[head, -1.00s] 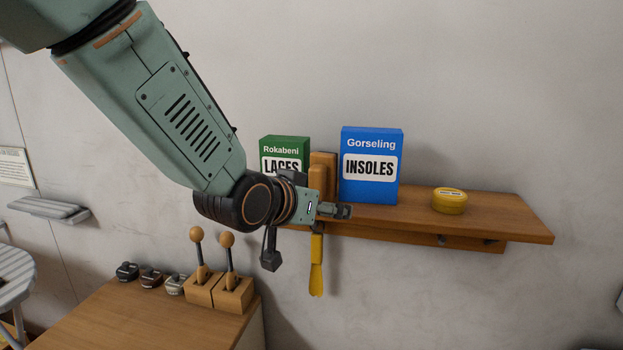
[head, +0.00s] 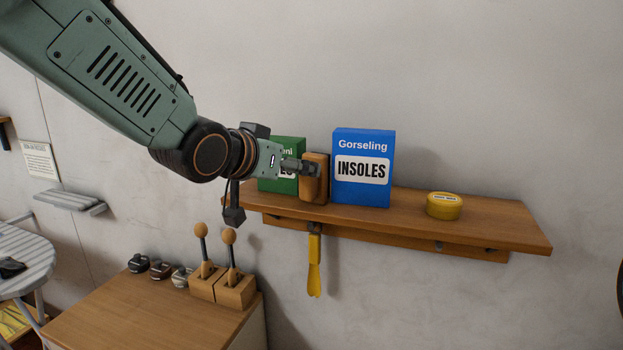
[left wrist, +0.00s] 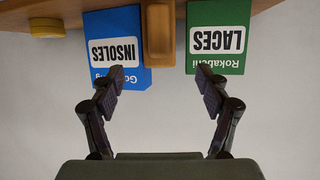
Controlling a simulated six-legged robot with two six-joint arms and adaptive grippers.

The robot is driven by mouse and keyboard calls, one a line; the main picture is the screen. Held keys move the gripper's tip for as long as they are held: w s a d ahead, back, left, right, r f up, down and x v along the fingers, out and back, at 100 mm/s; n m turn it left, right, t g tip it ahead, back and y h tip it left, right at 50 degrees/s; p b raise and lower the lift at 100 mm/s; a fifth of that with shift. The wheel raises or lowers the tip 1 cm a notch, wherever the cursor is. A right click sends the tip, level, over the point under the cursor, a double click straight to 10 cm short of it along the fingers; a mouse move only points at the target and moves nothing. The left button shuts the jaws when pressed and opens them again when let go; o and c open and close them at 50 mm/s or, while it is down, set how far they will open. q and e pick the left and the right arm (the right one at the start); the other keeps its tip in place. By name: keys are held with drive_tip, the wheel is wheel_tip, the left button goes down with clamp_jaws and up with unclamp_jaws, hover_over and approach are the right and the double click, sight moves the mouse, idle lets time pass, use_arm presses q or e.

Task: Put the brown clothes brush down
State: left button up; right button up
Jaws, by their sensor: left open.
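The brown clothes brush (head: 316,180) stands upright on the wooden shelf (head: 480,222), between the green laces box (head: 284,185) and the blue insoles box (head: 363,168). My left gripper (head: 310,169) is in front of the brush in the head view and hides part of it. In the left wrist view, which is upside down, the brush (left wrist: 159,38) shows beyond the spread fingers of my left gripper (left wrist: 155,77). Nothing is between the fingers, and they look clear of the brush. My right gripper is not in view.
A yellow tin (head: 444,206) stands on the shelf's right part, with bare shelf around it. A yellow-handled tool (head: 314,265) hangs below the shelf.

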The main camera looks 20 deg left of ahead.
use_arm(q)
drive_tip(key=x, duration=0.2)
drive_tip(key=p+x, duration=0.1)
drive_tip(key=x, duration=0.5)
drive_tip(key=shift+s+d+f, duration=0.1)
drive_tip(key=shift+f, duration=0.25)
drive_tip(key=shift+w+f, duration=0.15)
drive_tip(key=shift+w, duration=0.15)
drive_tip(key=shift+s, duration=0.3)
drive_tip(key=shift+c, duration=0.7)
drive_tip(key=shift+s+r, duration=0.2)
drive_tip(key=shift+r, duration=0.05)
drive_tip(key=c, duration=0.3)
drive_tip(key=shift+w+f, duration=0.2)
drive_tip(key=shift+w, duration=0.15)
drive_tip(key=c, duration=0.4)
drive_tip(key=shift+s, duration=0.25)
drive_tip(key=c, duration=0.6)
drive_tip(key=shift+w+r, duration=0.2)
drive_tip(key=shift+r, duration=0.35)
wheel_tip(320, 180, up, 8)
drive_tip(key=p, duration=0.3)
drive_tip(key=shift+s+r, duration=0.15)
drive_tip(key=shift+r, duration=0.1)
drive_tip(key=shift+r+p, duration=2.7)
drive_tip(key=shift+r, duration=1.6)
